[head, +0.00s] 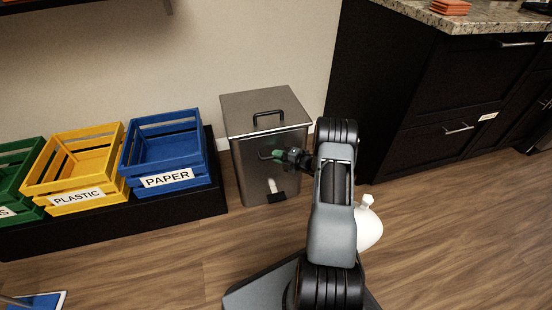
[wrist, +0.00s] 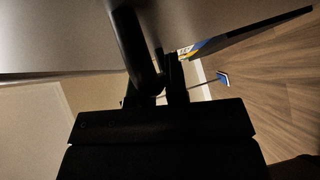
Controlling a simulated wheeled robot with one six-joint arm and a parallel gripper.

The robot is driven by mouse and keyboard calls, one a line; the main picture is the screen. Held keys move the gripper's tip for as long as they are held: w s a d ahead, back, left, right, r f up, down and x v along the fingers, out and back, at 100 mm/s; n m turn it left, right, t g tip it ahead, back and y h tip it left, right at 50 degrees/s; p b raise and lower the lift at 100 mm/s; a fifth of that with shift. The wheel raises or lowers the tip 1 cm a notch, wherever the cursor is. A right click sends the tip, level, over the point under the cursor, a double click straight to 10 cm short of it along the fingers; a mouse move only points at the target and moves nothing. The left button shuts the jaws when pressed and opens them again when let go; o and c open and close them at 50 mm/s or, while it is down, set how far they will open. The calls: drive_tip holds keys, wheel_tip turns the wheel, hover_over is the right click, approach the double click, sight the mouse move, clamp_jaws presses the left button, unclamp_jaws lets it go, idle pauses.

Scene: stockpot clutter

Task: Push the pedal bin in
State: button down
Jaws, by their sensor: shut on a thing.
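The pedal bin (head: 250,180) is a grey metal box standing on the floor against the wall. Its lid (head: 240,104) is down and has a black handle (head: 268,115) on top. A small white patch (head: 278,187) shows low on the front. My gripper (head: 276,155) is at the upper front of the bin, shut on a dark bar handle there. In the wrist view, this dark bar (wrist: 132,40) runs down to my gripper (wrist: 158,88), beside the bin's grey face (wrist: 50,35). The exact contact between fingers and bar is dark and partly hidden.
Left of the bin, a low black platform (head: 110,225) carries blue PAPER (head: 165,150), yellow PLASTIC (head: 75,170) and green (head: 22,185) crates. A dark cabinet (head: 390,110) stands to the right. A white bag-like thing (head: 368,230) is partly behind my arm. Wooden floor is open in front.

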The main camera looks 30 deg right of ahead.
drive_tip(key=shift+w+d+r, duration=0.1)
drive_tip(key=shift+w, duration=0.15)
drive_tip(key=c, duration=1.1)
unclamp_jaws()
drive_tip(key=p+v, duration=0.4)
drive_tip(key=v, duration=0.9)
drive_tip(key=shift+s+d, duration=0.15)
drive_tip(key=shift+s, duration=0.2)
